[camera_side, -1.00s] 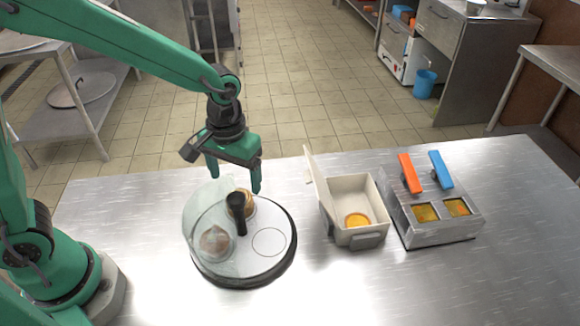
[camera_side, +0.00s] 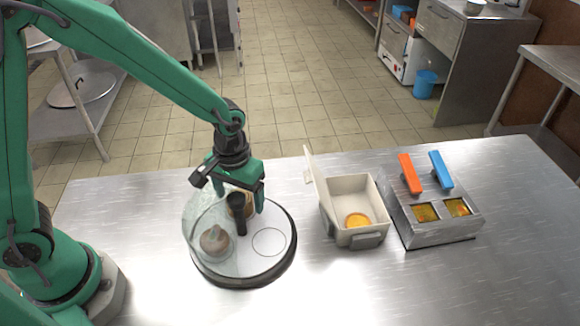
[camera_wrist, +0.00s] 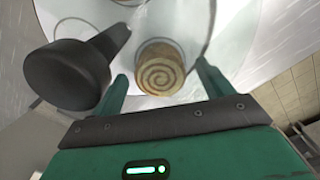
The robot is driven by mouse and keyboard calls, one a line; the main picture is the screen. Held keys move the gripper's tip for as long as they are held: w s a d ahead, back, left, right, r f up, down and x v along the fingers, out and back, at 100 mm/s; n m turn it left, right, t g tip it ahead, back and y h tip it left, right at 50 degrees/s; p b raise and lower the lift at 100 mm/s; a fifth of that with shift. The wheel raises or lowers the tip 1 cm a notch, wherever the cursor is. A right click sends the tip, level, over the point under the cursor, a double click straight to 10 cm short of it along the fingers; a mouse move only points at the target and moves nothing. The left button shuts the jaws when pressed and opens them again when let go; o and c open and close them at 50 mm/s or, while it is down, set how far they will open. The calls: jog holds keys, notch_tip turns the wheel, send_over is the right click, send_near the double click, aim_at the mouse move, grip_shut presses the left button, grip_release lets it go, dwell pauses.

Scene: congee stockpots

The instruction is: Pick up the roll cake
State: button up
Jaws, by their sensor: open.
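The roll cake (camera_wrist: 160,72) shows its brown spiral end in the wrist view, between the two fingers of my gripper (camera_wrist: 162,78). In the side view the roll cake (camera_side: 249,208) stands at the back of a round white plate (camera_side: 265,268), partly hidden by a black knob (camera_side: 239,217) and my gripper (camera_side: 236,202). My gripper is open and low over the plate, with its fingers on either side of the cake. I cannot tell whether they touch it. The black knob is large at left in the wrist view (camera_wrist: 68,75).
A clear curved cover (camera_side: 195,220) stands over the plate's left part, with a round bun (camera_side: 214,241) behind it. An empty circle marks the plate's right. To the right are an open cream box (camera_side: 350,190) and a metal unit (camera_side: 440,228) with orange and blue handles.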

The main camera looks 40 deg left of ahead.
jog(key=shift+f, duration=0.65)
jog(key=c, duration=1.1)
jog(key=shift+o, duration=0.2)
jog(key=shift+r, duration=0.15)
notch_tip(320, 180, up, 18)
dwell(0.5)
